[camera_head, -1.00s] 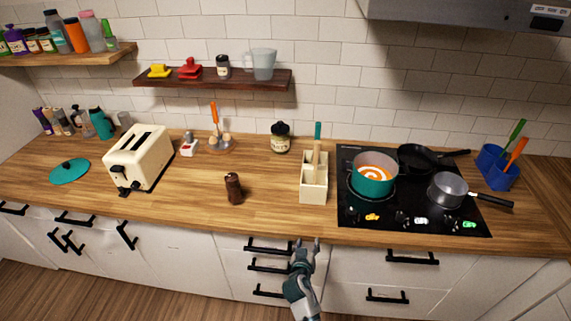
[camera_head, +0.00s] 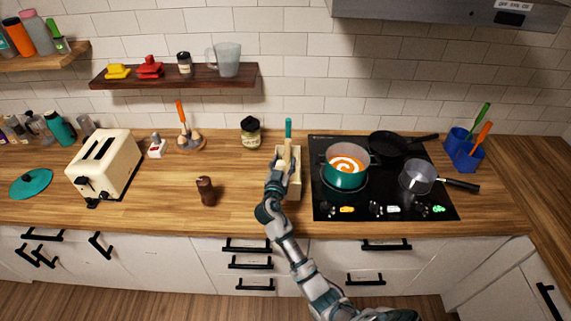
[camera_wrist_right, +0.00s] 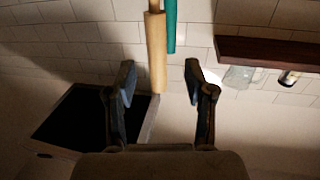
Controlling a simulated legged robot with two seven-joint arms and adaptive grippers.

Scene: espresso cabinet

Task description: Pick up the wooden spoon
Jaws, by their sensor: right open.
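The wooden spoon's pale handle (camera_head: 287,149) stands up out of a cream utensil holder (camera_head: 295,188) on the counter, beside a teal-handled utensil (camera_head: 288,127). The spoon's lower part is hidden. My right gripper (camera_head: 279,165) is at the holder, partly covering it. In the right wrist view, the right gripper (camera_wrist_right: 160,76) is open, and the wooden handle (camera_wrist_right: 156,50) appears between its two fingertips, with the teal handle (camera_wrist_right: 171,25) close beside it. I cannot tell whether a finger touches the handle. My left gripper is not in view.
A black cooktop (camera_head: 385,210) with a teal pot (camera_head: 345,178), a small pan (camera_head: 417,178) and a black skillet (camera_head: 392,145) lies right of the holder. A brown grinder (camera_head: 205,191) and a jar (camera_head: 250,132) stand to its left. A dark shelf (camera_head: 175,78) hangs above.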

